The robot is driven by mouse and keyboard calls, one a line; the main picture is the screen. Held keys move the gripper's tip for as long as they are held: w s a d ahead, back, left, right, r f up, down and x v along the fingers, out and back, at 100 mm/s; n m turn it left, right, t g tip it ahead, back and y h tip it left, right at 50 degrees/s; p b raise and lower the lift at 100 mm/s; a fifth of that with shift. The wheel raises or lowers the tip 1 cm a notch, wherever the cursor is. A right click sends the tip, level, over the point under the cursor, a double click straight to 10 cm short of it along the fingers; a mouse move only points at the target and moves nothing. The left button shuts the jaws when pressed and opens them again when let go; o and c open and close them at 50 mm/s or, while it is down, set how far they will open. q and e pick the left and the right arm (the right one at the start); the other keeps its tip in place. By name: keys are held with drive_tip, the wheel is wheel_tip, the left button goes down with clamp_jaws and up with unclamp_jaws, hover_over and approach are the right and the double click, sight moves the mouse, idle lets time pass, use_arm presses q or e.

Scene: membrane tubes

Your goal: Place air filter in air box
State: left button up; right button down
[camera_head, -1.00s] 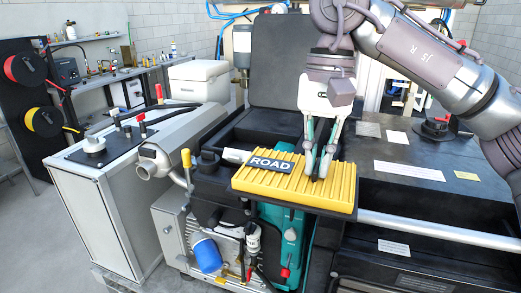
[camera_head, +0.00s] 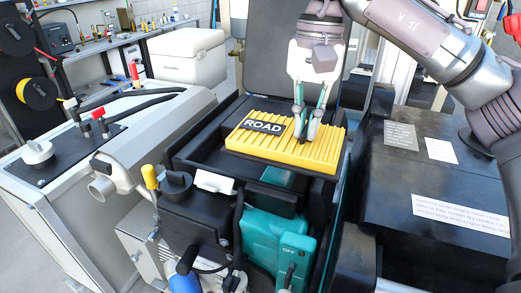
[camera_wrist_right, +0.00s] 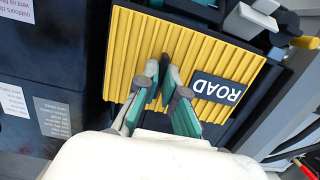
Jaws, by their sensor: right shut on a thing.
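The air filter (camera_head: 285,148) is a yellow ribbed panel with a dark label reading ROAD. My right gripper (camera_head: 305,130) is above it, its fingers shut on the filter's ribbed top near its middle. In the right wrist view the filter (camera_wrist_right: 140,60) spans the upper part, with the right gripper (camera_wrist_right: 160,85) pinching it beside the label. The air box (camera_head: 210,170) is the black open-topped box under and around the filter. The filter is over the box opening; whether it touches the box floor or rim I cannot tell. My left gripper is not seen.
The box's raised black lid (camera_head: 270,70) stands behind the filter. A teal unit (camera_head: 275,245) and hoses are in front. A black surface with paper labels (camera_head: 440,150) lies to the right. A grey cabinet (camera_head: 70,200) with knobs stands to the left.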

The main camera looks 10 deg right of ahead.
sight(272, 126)
drive_tip(key=w+a+f, duration=0.2)
drive_tip(key=w+a+f+p, duration=0.1)
drive_tip(key=w+a, duration=0.1)
drive_tip(key=shift+w+a+f, duration=0.2)
drive_tip(key=shift+w+f, duration=0.15)
drive_tip(key=shift+w+a+f+p, duration=0.4)
drive_tip(key=shift+w+a+f, duration=0.3)
drive_tip(key=shift+w, duration=0.1)
wheel_tip(272, 126, down, 4)
drive_tip(key=shift+d+r+p, duration=0.1)
drive_tip(key=shift+p, duration=0.9)
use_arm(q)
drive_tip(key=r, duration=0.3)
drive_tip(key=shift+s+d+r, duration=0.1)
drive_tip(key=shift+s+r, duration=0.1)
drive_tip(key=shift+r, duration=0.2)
use_arm(e)
drive_tip(key=c, duration=1.7)
unclamp_jaws()
drive_tip(key=shift+f, duration=0.25)
drive_tip(key=shift+c, duration=0.2)
drive_tip(key=o, duration=0.5)
drive_tip(key=shift+c, duration=0.2)
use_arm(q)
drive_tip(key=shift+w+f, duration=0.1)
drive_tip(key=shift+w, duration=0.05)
use_arm(e)
drive_tip(key=shift+r, duration=0.1)
